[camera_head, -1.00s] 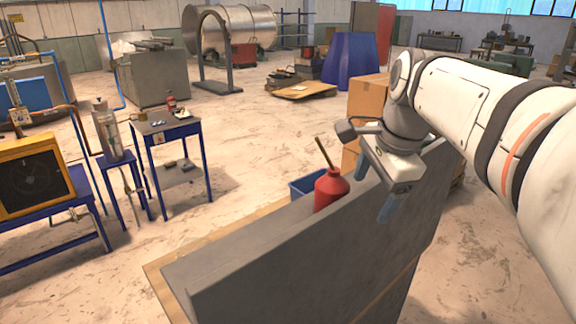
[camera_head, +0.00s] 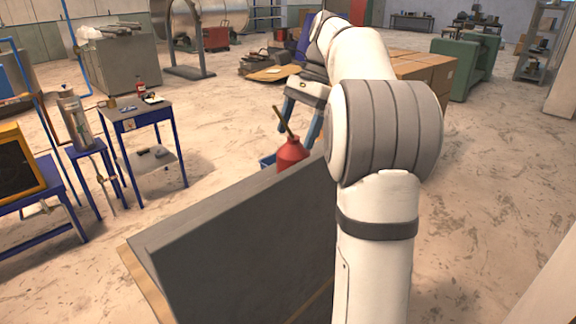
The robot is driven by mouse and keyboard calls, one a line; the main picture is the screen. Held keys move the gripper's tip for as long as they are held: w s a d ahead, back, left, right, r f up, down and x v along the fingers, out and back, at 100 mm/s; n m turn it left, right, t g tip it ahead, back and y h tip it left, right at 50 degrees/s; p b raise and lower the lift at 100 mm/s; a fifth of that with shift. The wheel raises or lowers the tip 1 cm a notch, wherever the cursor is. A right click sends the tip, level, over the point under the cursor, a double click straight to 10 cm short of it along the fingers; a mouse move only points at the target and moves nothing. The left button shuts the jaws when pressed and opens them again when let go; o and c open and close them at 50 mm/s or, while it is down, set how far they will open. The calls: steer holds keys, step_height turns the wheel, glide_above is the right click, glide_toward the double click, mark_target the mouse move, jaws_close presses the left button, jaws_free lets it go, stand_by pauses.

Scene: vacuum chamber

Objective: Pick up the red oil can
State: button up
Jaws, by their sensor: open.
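The red oil can (camera_head: 291,157) stands upright behind the upper edge of a grey panel (camera_head: 235,225), which hides its lower part. Its thin brownish spout tilts up to the left. My gripper (camera_head: 298,128) is open, with its blue fingers pointing down near the top of the can. One finger shows close to the spout and the other to the right of it. The spout overlaps the left finger in the picture. I cannot tell whether the fingers touch the can or stand behind it.
A blue bin (camera_head: 266,161) shows just left of the can. The grey panel stands in front. Left is a blue-legged table (camera_head: 150,112) with small items. Cardboard boxes (camera_head: 425,70) and a green machine (camera_head: 466,65) stand behind at right. Floor between is open.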

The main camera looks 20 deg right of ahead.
mark_target(293, 154)
steer(key=shift+d+x, duration=0.2)
steer(key=shift+x, duration=1.3)
steer(key=shift+d+x, duration=0.25)
steer(key=shift+x, duration=1.25)
steer(key=shift+s+f, duration=0.15)
steer(key=shift+f, duration=0.05)
steer(key=shift+c, duration=0.5)
steer(key=c, duration=0.8)
